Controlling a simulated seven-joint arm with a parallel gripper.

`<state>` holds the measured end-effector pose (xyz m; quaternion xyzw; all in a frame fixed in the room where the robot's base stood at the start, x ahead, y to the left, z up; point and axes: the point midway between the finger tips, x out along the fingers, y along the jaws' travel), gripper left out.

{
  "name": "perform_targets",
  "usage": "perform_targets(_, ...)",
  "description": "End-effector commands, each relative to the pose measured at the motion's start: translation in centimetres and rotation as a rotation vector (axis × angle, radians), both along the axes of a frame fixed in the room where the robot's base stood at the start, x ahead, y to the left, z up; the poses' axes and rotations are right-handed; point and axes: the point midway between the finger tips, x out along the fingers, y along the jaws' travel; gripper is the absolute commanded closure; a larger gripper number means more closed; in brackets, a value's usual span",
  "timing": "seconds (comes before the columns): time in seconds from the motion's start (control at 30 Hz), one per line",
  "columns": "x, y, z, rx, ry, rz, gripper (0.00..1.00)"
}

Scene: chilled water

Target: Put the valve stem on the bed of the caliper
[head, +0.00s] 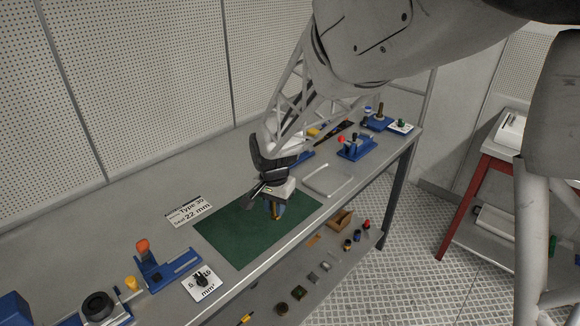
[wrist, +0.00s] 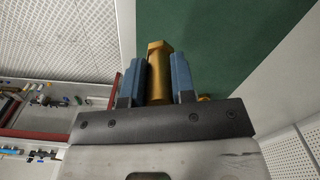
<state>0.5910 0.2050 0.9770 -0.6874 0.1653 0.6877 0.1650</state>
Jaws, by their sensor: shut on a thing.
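My gripper (head: 277,206) is over the green mat (head: 225,225) and points down. Its blue fingers, also in the wrist view (wrist: 160,80), are shut on a brass-coloured stem with a hexagonal head, taken as the valve stem (wrist: 158,72). The lower end of the valve stem (head: 276,214) shows at the fingertips in the head view; I cannot tell whether it touches the mat. A blue fixture with an orange-topped upright (head: 170,267) stands left of the mat. Another blue fixture with a red knob (head: 356,150) stands to the right. I cannot tell which is the caliper.
A clear tray (head: 328,180) lies right of the mat. A printed card (head: 188,212) lies behind its left end, and another card (head: 202,284) lies near the bench's front edge. More blue fixtures stand at both bench ends. Small parts sit on the shelf below.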

Motion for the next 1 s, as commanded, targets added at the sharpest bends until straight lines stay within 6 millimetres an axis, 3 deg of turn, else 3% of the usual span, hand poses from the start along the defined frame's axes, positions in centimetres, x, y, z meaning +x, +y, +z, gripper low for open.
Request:
perform_targets(0.27, 4.4, -0.1, 1.1, 0.001, -0.003, -0.033, 1.00)
perform_targets(1.0, 22.1, -2.9, 4.4, 0.000, -0.001, -0.176, 1.00)
